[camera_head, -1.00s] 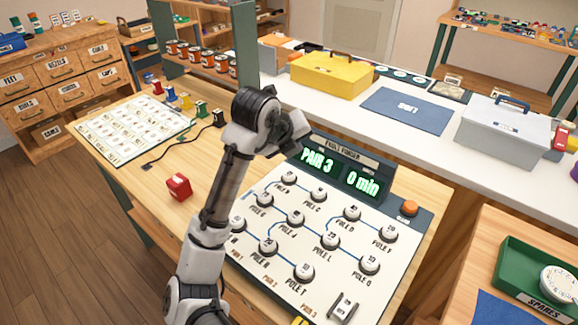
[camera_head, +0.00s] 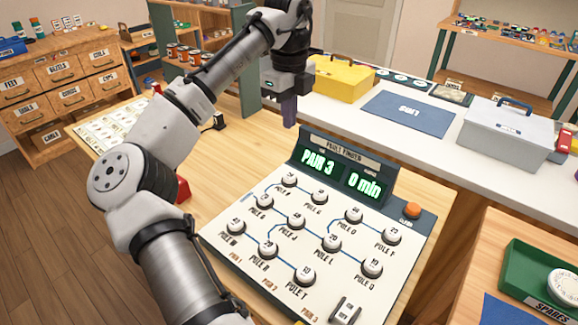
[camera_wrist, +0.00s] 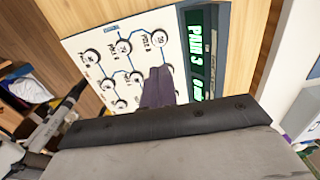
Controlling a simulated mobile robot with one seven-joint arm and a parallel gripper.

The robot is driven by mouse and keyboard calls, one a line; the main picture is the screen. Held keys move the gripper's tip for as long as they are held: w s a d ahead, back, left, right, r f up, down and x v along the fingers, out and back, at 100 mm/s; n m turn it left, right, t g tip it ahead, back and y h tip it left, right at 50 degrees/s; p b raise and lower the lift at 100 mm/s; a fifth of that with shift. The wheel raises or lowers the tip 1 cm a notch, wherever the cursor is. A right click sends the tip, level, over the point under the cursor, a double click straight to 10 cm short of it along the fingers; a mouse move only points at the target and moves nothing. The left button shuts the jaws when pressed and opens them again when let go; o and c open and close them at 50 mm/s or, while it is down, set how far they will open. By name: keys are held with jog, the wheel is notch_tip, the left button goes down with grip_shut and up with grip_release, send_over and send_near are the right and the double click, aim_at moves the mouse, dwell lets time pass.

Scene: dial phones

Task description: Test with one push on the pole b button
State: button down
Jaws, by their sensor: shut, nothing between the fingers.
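The fault finder panel (camera_head: 225,238) is a white board with several round white buttons, each with a small label and linked by blue lines. The labels are too small to read surely, so I cannot tell which button is pole b; one left-side button (camera_head: 264,202) and one lower button (camera_head: 267,249) have unclear letters. Its display (camera_head: 340,175) reads "PAIR 3" and "0 min". My gripper (camera_head: 289,122) is shut and empty, pointing down behind the panel's upper left, apart from the buttons. In the wrist view my gripper (camera_wrist: 157,90) overlaps the panel and hides some buttons.
An orange button (camera_head: 412,210) sits right of the display. A small switch (camera_head: 345,310) is at the panel's lower edge. A red block (camera_head: 183,190) is partly hidden by my arm. A yellow toolbox (camera_head: 342,76) and grey toolbox (camera_head: 505,135) stand on the rear bench.

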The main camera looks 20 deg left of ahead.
aim_at(289, 176)
dwell(0.4)
notch_tip(289, 176, down, 14)
jog(key=shift+r, duration=0.1)
dwell(0.4)
